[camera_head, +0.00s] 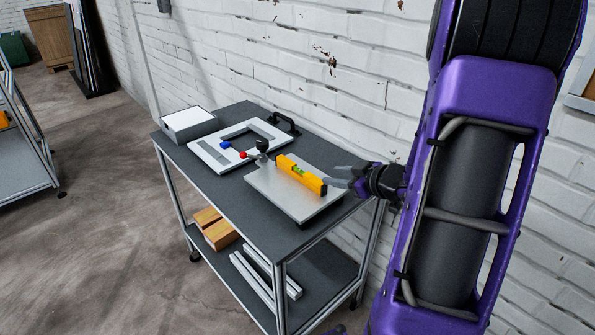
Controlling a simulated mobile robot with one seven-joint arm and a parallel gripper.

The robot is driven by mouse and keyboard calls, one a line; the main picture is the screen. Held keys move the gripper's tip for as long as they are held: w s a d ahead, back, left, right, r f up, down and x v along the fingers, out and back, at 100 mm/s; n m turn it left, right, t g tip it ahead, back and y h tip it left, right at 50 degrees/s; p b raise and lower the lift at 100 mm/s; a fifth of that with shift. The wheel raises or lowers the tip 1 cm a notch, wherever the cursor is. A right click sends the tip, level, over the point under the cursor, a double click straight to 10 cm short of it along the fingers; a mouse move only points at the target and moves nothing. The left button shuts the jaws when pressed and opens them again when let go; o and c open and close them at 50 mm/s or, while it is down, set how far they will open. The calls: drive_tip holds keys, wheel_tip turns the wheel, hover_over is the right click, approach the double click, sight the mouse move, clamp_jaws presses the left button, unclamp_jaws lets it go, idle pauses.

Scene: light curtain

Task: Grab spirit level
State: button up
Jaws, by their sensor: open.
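The spirit level (301,174) is a yellow-orange bar with a green vial. It lies on a light grey metal plate (275,192) on the cart's top shelf. My gripper (340,183) is open at the right end of the level, with its grey fingers pointing left toward it. I cannot tell from this view whether the fingers touch the level or sit around its end.
The dark cart (205,165) stands against a white brick wall (330,60). Its top also holds a white frame (226,148), a grey box (189,124), a black handle (285,123) and small red and blue parts. Wooden blocks (219,232) and metal profiles (254,280) lie below.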

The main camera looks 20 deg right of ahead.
sight(302, 172)
drive_tip(key=b+x, duration=0.1)
drive_tip(key=x, duration=1.5)
drive_tip(key=shift+w+a+f+b, duration=0.1)
drive_tip(key=shift+w+a+b, duration=0.1)
drive_tip(key=shift+b, duration=0.15)
clamp_jaws()
